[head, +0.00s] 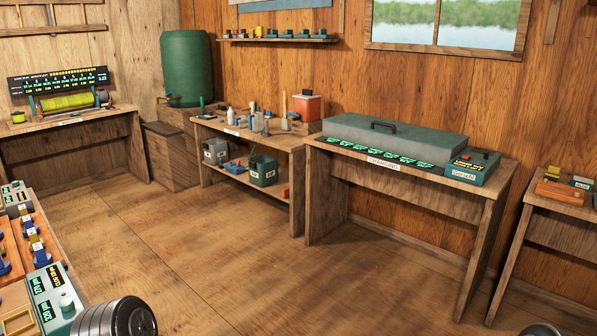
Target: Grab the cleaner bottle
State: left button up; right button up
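Several small bottles and tools stand on the wooden bench at the back centre. A white bottle (230,115) stands upright near the left part of that bench and may be the cleaner bottle. Its label is too small to read. A grey-blue bottle (257,121) stands to its right among other small items. Neither of my grippers is in view, and nothing is seen touching the bottles. Dark rounded parts at the bottom edge look like my own arm links.
A table (480,195) with a large green-grey case (390,139) is to the right. A green barrel (187,68) stands behind. The wooden floor (230,250) between is clear.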

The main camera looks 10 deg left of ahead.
aim_at(230, 117)
jog(key=i+u, duration=0.15)
jog(key=i, duration=0.5)
jog(key=i+u, duration=0.15)
jog(key=i, duration=0.55)
jog(key=i+l+u, duration=0.1)
jog(key=i, duration=0.55)
jog(key=i+j+u, duration=0.15)
jog(key=i+u, duration=0.6)
jog(key=i, duration=0.25)
jog(key=i+l+u, duration=0.2)
jog(key=i+u, duration=0.2)
jog(key=i+z, duration=0.3)
jog(key=i, duration=0.25)
jog(key=i+j+z, duration=0.15)
jog(key=i+z, duration=0.2)
jog(key=i, duration=0.15)
jog(key=i+j+z, duration=0.3)
jog(key=i, duration=0.25)
jog(key=i+j+z, duration=0.35)
jog(key=i+u, duration=0.3)
jog(key=i, duration=0.25)
jog(key=i+u, duration=0.35)
jog(key=i, duration=0.2)
jog(key=i+l+u, duration=0.3)
jog(key=i, duration=0.25)
jog(key=j, duration=0.1)
